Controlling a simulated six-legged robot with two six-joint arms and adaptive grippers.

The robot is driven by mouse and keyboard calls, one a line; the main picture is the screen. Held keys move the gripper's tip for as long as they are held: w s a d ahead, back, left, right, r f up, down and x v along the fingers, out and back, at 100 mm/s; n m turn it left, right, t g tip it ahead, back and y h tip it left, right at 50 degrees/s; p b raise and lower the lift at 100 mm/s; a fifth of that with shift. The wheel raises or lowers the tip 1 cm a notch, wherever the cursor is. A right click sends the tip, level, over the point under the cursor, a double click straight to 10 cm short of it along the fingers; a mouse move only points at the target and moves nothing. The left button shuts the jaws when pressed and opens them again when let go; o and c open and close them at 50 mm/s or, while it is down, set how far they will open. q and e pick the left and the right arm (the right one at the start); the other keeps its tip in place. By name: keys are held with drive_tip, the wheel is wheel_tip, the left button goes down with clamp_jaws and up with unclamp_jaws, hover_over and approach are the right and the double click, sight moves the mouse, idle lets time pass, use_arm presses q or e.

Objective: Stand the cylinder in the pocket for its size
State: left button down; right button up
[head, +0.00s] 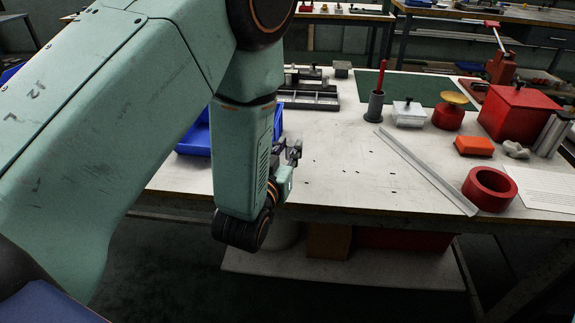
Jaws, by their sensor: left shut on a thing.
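My left gripper (294,152) is at the left part of the white worktable, mostly behind my left arm's wrist. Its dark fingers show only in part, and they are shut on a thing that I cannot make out. I cannot pick out the cylinder for certain. A dark grey rack with compartments (308,101) lies behind the gripper at the table's back left. Its pockets are too small and too hidden to tell apart by size. My right gripper is not in view.
A blue bin (196,140) is partly behind my left arm. A grey cup (374,107) holds a red stick. A metal strip (425,170), red ring (489,188), orange block (474,146) and red box (519,112) lie right. The table's middle (335,160) is clear.

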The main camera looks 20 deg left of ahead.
use_arm(q)
wheel_tip(320, 180, down, 3)
drive_tip(key=shift+s+r+b, duration=0.1)
drive_tip(key=shift+r+b, duration=0.05)
drive_tip(key=shift+b, duration=0.35)
drive_tip(key=shift+f, duration=0.35)
drive_tip(key=c, duration=1.3)
unclamp_jaws()
drive_tip(key=shift+f, duration=0.1)
drive_tip(key=shift+o, duration=0.7)
